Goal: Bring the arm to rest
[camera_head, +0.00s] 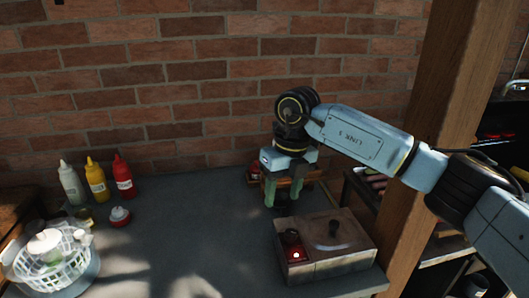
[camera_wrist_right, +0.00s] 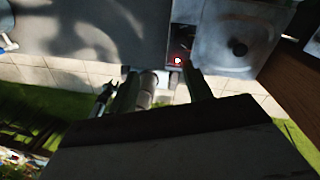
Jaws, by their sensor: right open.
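My right arm comes in from the right in the head view, bent over the back of the grey table. My right gripper (camera_head: 283,191) points down with its green fingers apart and nothing seen between them. It is behind the wooden-sided box (camera_head: 345,262). Part of a small wooden object (camera_head: 306,180) is hidden behind the fingers. The right wrist view also shows the parted fingers of this gripper (camera_wrist_right: 160,88), with the box top (camera_wrist_right: 222,50) beyond. My left gripper is in neither view.
A white bottle (camera_head: 70,185), yellow bottle (camera_head: 96,180) and red bottle (camera_head: 123,178) stand at left, behind a white basket (camera_head: 62,268). A wooden post (camera_head: 440,110) stands right. The table's middle is clear.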

